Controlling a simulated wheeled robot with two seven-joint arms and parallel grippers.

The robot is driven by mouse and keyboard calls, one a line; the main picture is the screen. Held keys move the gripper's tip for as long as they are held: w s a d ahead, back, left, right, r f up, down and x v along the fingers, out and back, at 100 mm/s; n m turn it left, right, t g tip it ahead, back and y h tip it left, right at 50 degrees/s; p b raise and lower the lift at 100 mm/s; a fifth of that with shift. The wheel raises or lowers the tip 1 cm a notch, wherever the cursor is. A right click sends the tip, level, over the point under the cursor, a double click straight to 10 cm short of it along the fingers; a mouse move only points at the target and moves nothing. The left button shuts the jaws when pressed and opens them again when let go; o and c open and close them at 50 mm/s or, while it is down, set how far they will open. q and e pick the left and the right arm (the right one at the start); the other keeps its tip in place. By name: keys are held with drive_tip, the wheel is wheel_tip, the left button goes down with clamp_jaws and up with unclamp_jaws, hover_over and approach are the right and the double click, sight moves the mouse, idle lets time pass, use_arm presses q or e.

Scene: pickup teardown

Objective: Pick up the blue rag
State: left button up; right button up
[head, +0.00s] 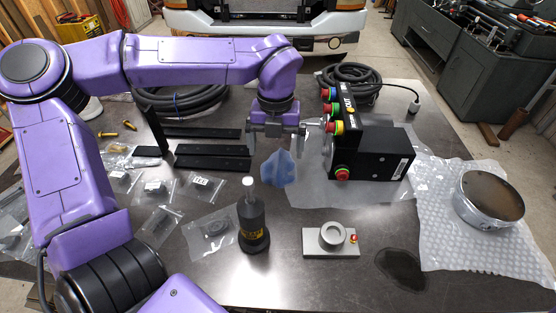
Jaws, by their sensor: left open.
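The blue rag (280,168) is a crumpled cloth near the middle of the dark table, left of the black control box. My left gripper (279,131) comes in from the left on the purple arm and hangs just above and behind the rag in the picture. Its fingers are open. The rag's top edge lies close under the gripper; I cannot tell whether they touch. My right gripper is not in view.
A black control box (370,150) with coloured buttons stands right of the rag. A black bottle (253,226) stands in front of it, with a grey fixture (318,243) nearby. Black bars (212,163) lie to the left. A round metal part (490,198) rests on bubble wrap (450,245).

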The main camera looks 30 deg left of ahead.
sight(279, 161)
use_arm(q)
drive_tip(key=f, duration=0.4)
drive_tip(key=f+p, duration=0.1)
drive_tip(key=f, duration=0.1)
drive_tip(key=shift+w+d+f, duration=0.2)
drive_tip(key=shift+w+f, duration=0.15)
drive_tip(key=shift+f, duration=0.05)
drive_tip(key=c, duration=0.8)
drive_tip(key=shift+o, duration=0.2)
wheel_tip(279, 161, up, 10)
drive_tip(key=shift+r+b, duration=0.1)
drive_tip(key=shift+b, duration=0.3)
